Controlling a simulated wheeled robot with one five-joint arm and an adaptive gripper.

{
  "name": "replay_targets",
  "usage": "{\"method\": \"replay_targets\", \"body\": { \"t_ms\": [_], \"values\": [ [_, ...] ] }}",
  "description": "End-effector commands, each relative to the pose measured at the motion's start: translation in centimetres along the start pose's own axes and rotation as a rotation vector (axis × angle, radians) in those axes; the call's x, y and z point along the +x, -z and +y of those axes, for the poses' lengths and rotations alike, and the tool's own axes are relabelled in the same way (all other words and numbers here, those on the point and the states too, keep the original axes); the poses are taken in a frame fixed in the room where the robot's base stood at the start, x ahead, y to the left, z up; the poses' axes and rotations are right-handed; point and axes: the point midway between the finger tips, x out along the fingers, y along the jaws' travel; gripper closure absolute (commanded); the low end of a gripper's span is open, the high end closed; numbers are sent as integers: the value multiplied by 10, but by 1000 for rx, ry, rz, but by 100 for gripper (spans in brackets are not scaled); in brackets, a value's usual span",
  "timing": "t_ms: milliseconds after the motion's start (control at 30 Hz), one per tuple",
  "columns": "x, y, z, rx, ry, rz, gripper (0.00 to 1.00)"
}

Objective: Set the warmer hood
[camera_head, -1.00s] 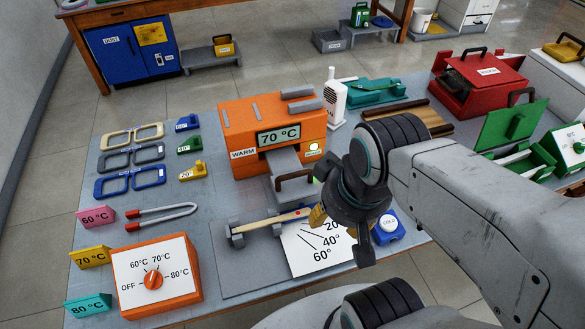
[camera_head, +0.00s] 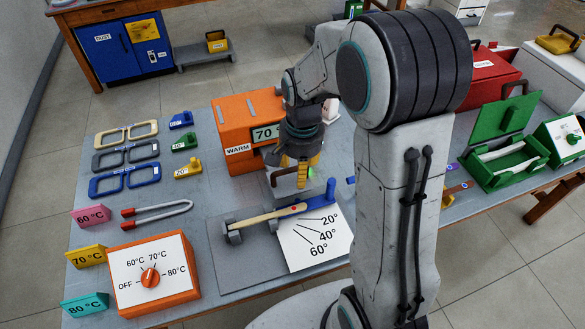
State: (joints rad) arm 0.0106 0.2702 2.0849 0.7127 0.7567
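The orange warmer (camera_head: 232,115) stands at the back middle of the table, with a "WARM" label and a display reading 70, partly covered by my arm. Which part of it is the hood I cannot tell. A grey drawer-like piece with a dark handle (camera_head: 275,177) is at its front, partly behind my gripper. My gripper (camera_head: 296,180) points down in front of the warmer, close to that handle. Whether it touches the handle, and how far its fingers are apart, I cannot tell. An orange dial box (camera_head: 150,275) has its knob pointing near 70 °C.
Eyeglass frames (camera_head: 125,157) and coloured temperature tags (camera_head: 88,257) are at left. Green boxes (camera_head: 500,160) are at right. My arm covers the table's middle right.

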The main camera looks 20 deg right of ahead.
Motion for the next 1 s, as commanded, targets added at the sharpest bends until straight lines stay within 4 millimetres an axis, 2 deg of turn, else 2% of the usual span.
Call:
{"method": "replay_targets", "body": {
  "t_ms": [100,200,433,667,1000],
  "values": [
    [-6,14,-13,227,49,41,50],
    [-7,20,-18,404,77,54,50],
    [-8,24,-23,689,112,57,50],
    [-3,24,-23,797,113,50,50],
    [36,27,-26,804,111,48,50]
  ]
}}
